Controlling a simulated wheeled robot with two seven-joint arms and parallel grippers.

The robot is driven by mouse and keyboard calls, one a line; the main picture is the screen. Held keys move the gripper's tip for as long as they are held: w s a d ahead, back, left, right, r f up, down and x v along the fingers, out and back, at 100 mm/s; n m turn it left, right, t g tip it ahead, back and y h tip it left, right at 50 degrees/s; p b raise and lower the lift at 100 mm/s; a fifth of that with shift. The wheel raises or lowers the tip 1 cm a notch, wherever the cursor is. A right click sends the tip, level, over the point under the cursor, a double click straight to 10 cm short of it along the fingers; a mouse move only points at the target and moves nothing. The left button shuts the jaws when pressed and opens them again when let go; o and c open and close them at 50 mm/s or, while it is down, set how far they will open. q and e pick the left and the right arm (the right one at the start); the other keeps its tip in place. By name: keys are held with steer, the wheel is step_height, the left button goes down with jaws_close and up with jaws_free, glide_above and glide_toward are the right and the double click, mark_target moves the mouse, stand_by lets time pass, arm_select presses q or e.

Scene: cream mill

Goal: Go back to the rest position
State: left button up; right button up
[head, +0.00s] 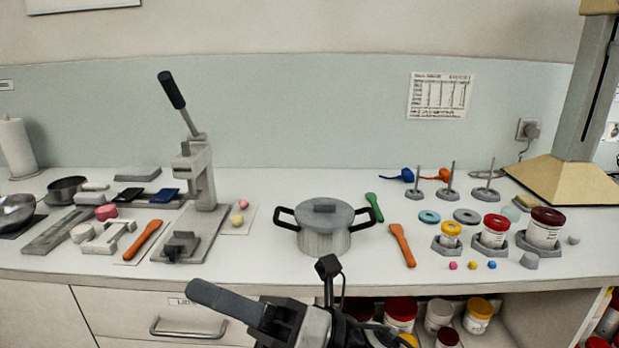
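My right gripper (215,296) is in front of the counter's front edge, low in the middle of the head view, pointing left. Its dark fingers overlap from this side, so I cannot tell whether it is open or shut. I see nothing held in it. It is in front of the drawer (185,325) and apart from the things on the counter (270,262). My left gripper is not in view.
A lidded pot (324,240) stands near the counter's front edge, above my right arm. A lever press (200,185) stands left of it. Orange spatula (402,245), jars (494,231) and small balls lie right. Open shelf jars (401,312) sit below.

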steer(key=w+d+f+m+t+h, duration=0.3)
steer(key=d+f+m+t+h, duration=0.5)
steer(key=m, duration=0.7)
steer(key=w+d+f+m+t+h, duration=0.5)
steer(key=f+m+t, duration=0.45)
steer(key=m, duration=0.65)
steer(key=s+d+f+m+g+h, duration=0.3)
steer(key=s+d+f+m+h, duration=0.1)
steer(key=s+f, duration=0.3)
steer(key=s+d+f+m+g+h, duration=0.3)
steer(key=s+d+f+m, duration=0.3)
steer(key=f, duration=0.5)
steer(key=shift+s+d+f+m+g+h, duration=0.35)
steer(key=shift+d+m+g+h, duration=0.05)
steer(key=shift+d+g, duration=0.25)
